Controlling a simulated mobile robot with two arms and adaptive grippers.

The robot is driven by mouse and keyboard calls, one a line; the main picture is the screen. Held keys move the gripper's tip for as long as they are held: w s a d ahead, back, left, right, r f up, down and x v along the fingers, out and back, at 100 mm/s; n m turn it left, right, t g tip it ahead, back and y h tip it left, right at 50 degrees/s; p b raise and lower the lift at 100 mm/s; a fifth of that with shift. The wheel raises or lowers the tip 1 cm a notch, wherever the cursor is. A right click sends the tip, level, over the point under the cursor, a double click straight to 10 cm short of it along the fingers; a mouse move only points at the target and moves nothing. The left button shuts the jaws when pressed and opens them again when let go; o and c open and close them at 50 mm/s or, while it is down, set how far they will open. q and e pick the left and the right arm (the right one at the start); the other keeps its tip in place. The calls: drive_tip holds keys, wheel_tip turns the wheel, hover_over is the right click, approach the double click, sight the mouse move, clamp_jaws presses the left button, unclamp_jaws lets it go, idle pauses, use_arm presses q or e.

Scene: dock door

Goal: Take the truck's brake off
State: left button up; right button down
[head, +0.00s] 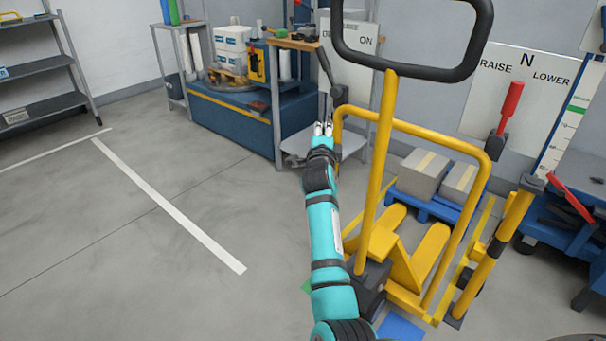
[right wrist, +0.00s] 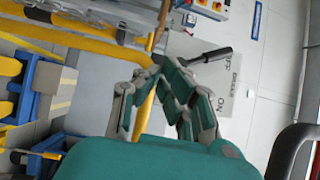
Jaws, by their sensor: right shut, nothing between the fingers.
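The yellow pallet truck (head: 388,150) stands at the right of the head view, with a black loop handle (head: 412,70). A dark brake lever (head: 325,68) stands behind it, in front of a white OFF/ON sign (head: 362,42). It leans left, its end beside the OFF word. In the right wrist view its black grip (right wrist: 207,56) points to OFF on the sign (right wrist: 228,85), with ON apart from it. My right gripper (head: 322,128) is shut and empty, below the lever and apart from it; its fingers (right wrist: 160,72) also show in the wrist view. My left gripper is out of view.
A red-handled lever (head: 510,105) stands before a RAISE/N/LOWER board (head: 525,75) at right. A blue bench (head: 225,115) and grey shelves (head: 40,75) stand behind. The floor at left is clear.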

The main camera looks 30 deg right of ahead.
drive_tip(key=a+f+n+g+y+p, duration=0.1)
drive_tip(key=a+f+n+y+p, duration=0.3)
drive_tip(key=f, duration=0.9)
drive_tip(key=shift+s+a+f+n+p, duration=0.2)
drive_tip(key=shift+s+a+n+p, duration=0.3)
drive_tip(key=shift+a+n, duration=1.05)
drive_tip(key=shift+d, duration=0.3)
